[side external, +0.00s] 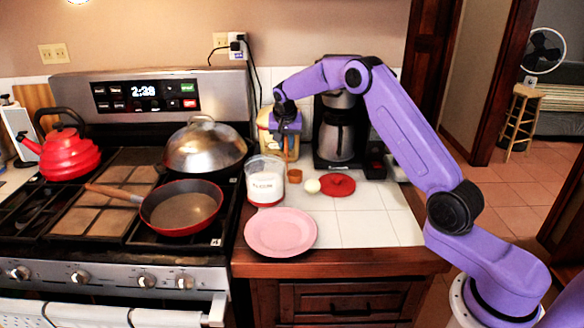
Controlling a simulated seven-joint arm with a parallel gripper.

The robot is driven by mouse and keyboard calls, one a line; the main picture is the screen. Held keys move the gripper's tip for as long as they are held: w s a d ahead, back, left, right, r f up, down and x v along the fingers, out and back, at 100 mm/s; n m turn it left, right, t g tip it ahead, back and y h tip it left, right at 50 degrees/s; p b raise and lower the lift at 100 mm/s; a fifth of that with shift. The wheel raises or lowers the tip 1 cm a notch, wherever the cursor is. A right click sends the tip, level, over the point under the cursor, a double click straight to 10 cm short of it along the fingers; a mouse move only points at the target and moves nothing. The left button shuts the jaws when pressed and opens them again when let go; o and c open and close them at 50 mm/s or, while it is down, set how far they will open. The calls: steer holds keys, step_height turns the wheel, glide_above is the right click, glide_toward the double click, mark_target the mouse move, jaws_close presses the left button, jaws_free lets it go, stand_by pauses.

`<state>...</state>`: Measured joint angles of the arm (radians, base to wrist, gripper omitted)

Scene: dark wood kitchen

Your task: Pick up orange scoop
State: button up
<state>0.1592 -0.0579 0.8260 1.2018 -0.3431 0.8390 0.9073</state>
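A small orange-brown piece (295,175), which looks like the scoop, sits on the white tiled counter (375,222) just right of the clear canister. A thin orange strip shows above it, below my gripper; I cannot tell whether it is part of the scoop. My gripper (287,136) points down at the back of the counter, above and slightly left of the orange-brown piece. Its fingers are small and dark here, so I cannot tell whether they are open or touch anything.
A canister of white powder (265,187), a yellowish container (265,138) and a coffee maker (338,140) crowd the space around my gripper. A white egg-like object (312,186), a red lid-like disc (338,184) and a pink plate (281,231) lie in front. The front right tiles are clear.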

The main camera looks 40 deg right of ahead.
jaws_close()
steer(key=shift+r, duration=0.1)
steer(key=shift+r, duration=0.5)
step_height(320, 180, up, 2)
steer(key=shift+r, duration=0.15)
steer(key=s+a+r, duration=0.2)
steer(key=s+r, duration=0.7)
steer(key=s, duration=0.4)
steer(key=shift+s+a+r, duration=0.25)
steer(key=shift+s+a, duration=0.05)
steer(key=shift+s, duration=0.1)
